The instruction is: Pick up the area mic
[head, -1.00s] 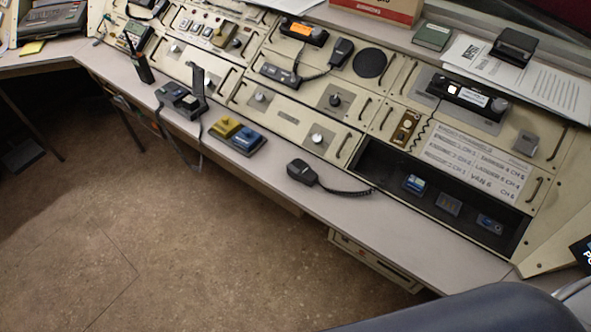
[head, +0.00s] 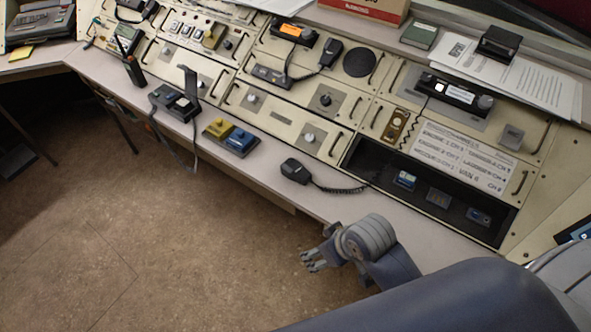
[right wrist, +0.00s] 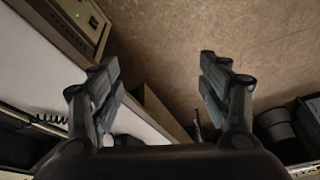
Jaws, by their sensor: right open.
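A black hand mic (head: 295,171) lies on the front ledge of the console, with its coiled cord running right to the dark recess. Another black hand mic (head: 331,53) rests higher on the console beside a radio; no label shows which one is the area mic. My right gripper (head: 311,260) is open and empty, in front of the ledge edge, below and slightly right of the ledge mic and apart from it. In the right wrist view its two fingers (right wrist: 162,85) are spread with floor and ledge edge between them. My left gripper is not in view.
A yellow and blue pedal-like unit (head: 230,137), a phone-like device (head: 176,102) and a handheld radio (head: 134,71) stand along the ledge to the left. The dark recess (head: 425,222) holds several small devices. The ledge around the near mic is mostly clear.

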